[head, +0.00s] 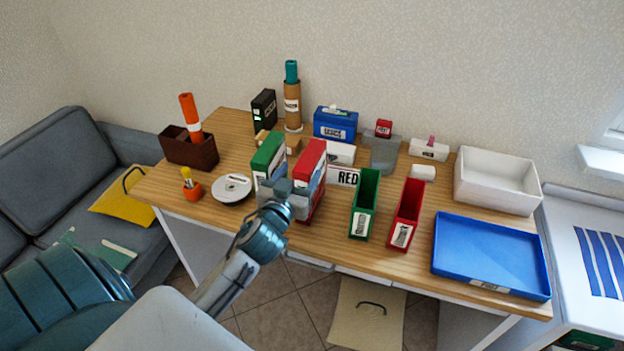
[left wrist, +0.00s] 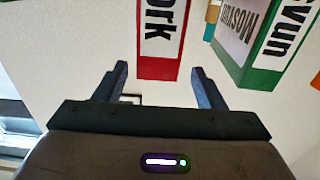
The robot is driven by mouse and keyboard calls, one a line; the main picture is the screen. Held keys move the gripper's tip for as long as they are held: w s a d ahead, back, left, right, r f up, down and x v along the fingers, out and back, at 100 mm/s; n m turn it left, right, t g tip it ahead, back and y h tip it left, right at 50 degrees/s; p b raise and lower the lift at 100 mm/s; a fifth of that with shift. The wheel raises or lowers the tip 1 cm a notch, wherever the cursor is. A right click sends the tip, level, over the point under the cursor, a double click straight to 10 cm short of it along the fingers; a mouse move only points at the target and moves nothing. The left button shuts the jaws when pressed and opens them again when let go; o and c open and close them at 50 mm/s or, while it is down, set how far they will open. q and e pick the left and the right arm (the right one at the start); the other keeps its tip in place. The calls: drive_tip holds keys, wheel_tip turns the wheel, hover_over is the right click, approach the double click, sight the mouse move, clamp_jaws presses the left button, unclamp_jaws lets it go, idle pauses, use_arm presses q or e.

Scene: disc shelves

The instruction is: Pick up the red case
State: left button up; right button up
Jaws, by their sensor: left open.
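The red case (head: 312,160) stands upright on the wooden table, beside a green case (head: 268,156) to its left. Both have white label faces. My left gripper (head: 288,189) is in front of the two cases and hides their lower parts. In the left wrist view the left gripper (left wrist: 159,80) is open and empty. The red case (left wrist: 160,67) shows beyond the fingers, roughly centred between them, with "ork" on its label. The green case (left wrist: 240,76) is to the right there. My right gripper is not in view.
A green open holder (head: 364,205) and a red open holder (head: 405,215) stand to the right. A "RED" sign (head: 345,177) is behind the red case. A disc stack (head: 232,188) lies left. A blue tray (head: 490,253) and white bin (head: 497,180) fill the right end.

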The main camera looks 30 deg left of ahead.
sight(308, 159)
use_arm(q)
drive_tip(key=shift+w+a, duration=0.15)
drive_tip(key=shift+w, duration=0.3)
drive_tip(key=p+x, duration=0.1)
drive_tip(key=x, duration=0.1)
drive_tip(key=p+x, duration=0.2)
drive_tip(key=shift+w, duration=0.45)
drive_tip(key=shift+w+f, duration=0.15)
drive_tip(key=shift+w, duration=0.1)
drive_tip(key=shift+s, duration=0.1)
drive_tip(key=shift+c, duration=0.6)
clamp_jaws()
